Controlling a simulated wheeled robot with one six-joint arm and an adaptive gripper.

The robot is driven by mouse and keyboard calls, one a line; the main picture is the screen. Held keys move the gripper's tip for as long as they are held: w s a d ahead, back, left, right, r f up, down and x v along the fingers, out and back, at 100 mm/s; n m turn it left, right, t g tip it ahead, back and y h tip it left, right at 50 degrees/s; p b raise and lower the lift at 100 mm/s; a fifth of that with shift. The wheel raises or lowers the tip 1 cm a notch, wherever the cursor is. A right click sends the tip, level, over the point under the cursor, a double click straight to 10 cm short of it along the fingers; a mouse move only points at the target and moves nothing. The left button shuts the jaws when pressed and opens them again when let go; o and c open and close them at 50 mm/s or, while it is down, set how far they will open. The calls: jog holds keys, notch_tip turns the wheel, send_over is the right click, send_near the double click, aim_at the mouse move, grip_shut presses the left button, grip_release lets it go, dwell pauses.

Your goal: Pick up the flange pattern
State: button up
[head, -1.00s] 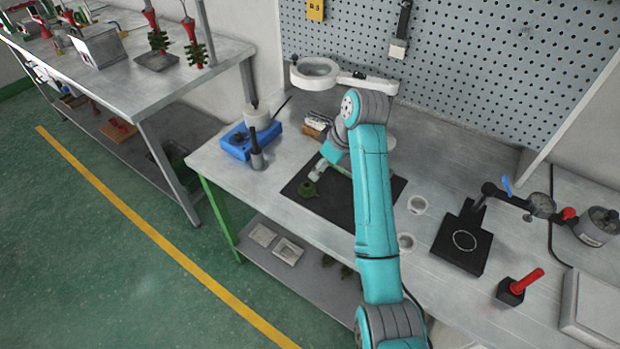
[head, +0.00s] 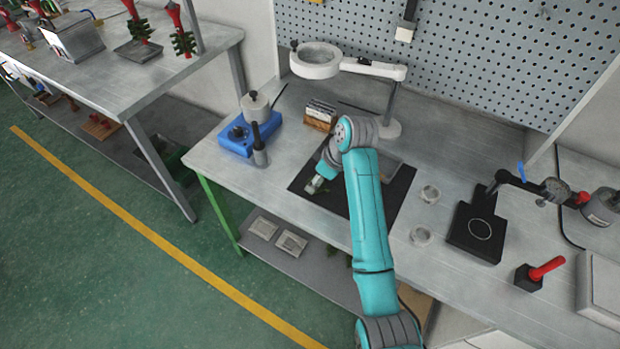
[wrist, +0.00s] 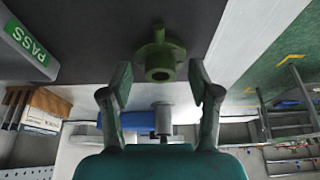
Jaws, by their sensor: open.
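The flange pattern (wrist: 160,58) is a green round piece with a central boss and small lugs, on a dark mat (wrist: 95,25). In the wrist view it sits ahead of and between the fingertips of my gripper (wrist: 160,80), with a gap on each side. The fingers are apart and hold nothing. In the head view my gripper (head: 314,185) is over the left part of the mat (head: 393,200), and it hides most or all of the pattern.
A blue device (head: 237,140) stands left of the mat, and a magnifier lamp (head: 316,62) behind it. A block marked PASS (wrist: 30,48) is at the left in the wrist view.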

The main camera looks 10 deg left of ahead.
jog(key=c, duration=1.1)
jog(key=shift+r, duration=0.1)
